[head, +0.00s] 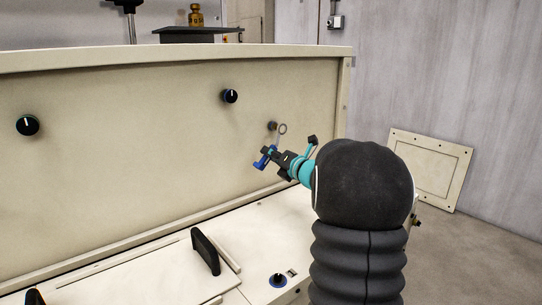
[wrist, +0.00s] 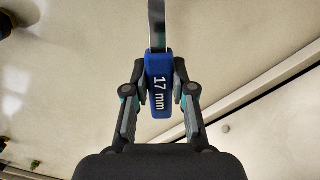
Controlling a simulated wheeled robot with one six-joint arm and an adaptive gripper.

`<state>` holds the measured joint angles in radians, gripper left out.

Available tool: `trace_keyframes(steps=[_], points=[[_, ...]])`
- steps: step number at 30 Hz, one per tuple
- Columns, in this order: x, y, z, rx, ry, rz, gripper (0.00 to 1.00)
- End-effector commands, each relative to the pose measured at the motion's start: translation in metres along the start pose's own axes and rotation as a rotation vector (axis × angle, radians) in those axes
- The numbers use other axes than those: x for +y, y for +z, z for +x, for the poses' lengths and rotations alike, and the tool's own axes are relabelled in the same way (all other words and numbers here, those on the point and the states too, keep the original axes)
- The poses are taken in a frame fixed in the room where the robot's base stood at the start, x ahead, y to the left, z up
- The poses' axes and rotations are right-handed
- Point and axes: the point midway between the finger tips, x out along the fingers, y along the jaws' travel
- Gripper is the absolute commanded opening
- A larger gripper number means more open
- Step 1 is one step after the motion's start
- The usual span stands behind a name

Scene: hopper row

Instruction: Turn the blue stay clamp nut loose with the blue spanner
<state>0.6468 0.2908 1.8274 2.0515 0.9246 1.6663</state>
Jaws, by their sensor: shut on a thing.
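My gripper (head: 270,155) is shut on the blue handle of the spanner (head: 262,161), in front of the cream panel. In the wrist view my gripper (wrist: 158,100) has a finger on each side of the handle of the spanner (wrist: 160,85), which is marked "17 mm". The metal shank runs up out of the wrist view. In the head view the spanner's ring end shows just right of a small dark round fitting (head: 272,126) on the panel. I cannot tell whether they touch, or whether this fitting is the blue stay clamp nut.
Two black knobs with blue rims, a left one (head: 28,125) and a right one (head: 230,96), sit on the panel (head: 130,120). Below is a ledge with a black handle (head: 205,251) and another knob (head: 278,280). A loose plate (head: 430,170) leans on the wall at right.

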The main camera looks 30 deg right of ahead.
Motion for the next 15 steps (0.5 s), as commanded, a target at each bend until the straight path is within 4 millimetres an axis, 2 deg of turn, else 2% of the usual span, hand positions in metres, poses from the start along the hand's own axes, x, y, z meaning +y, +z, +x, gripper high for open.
trace_keyframes(steps=[15], points=[[-0.0001,0.0001,0.0100,0.000,0.000,0.000,0.00]])
